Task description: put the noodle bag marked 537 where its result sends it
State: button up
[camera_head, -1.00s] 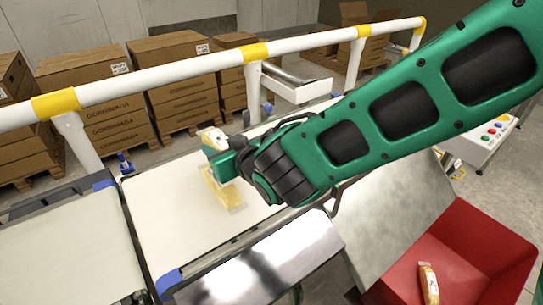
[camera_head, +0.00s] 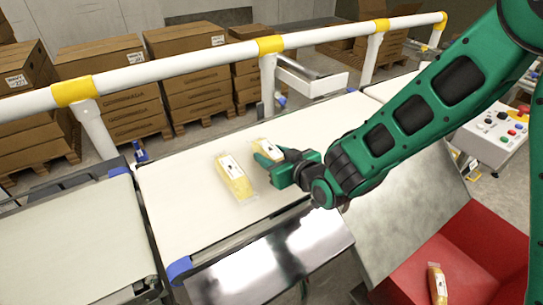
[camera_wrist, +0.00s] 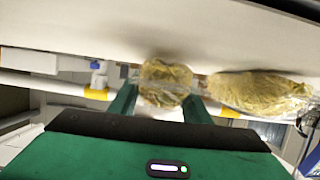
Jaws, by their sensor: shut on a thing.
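My gripper (camera_head: 268,163) is low over the white belt (camera_head: 190,225) and shut on a yellow noodle bag (camera_head: 265,146) with a white label. The wrist view shows this held bag (camera_wrist: 165,80) between my two fingers (camera_wrist: 160,105). A second yellow noodle bag (camera_head: 234,178) lies on the belt just left of my gripper, apart from the held bag; it also shows at right in the wrist view (camera_wrist: 262,93). I cannot read the number on either bag. Whether the held bag touches the belt is unclear.
A red bin (camera_head: 472,240) at lower right holds another noodle bag (camera_head: 437,285). A grey sloping plate (camera_head: 400,215) lies between belt and bin. A white rail (camera_head: 180,72) runs behind the belt. A button panel (camera_head: 497,132) stands at right.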

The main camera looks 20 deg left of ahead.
jog(key=shift+f, duration=0.2)
jog(key=o, duration=1.3)
jog(key=shift+f, duration=0.1)
jog(key=shift+o, duration=0.2)
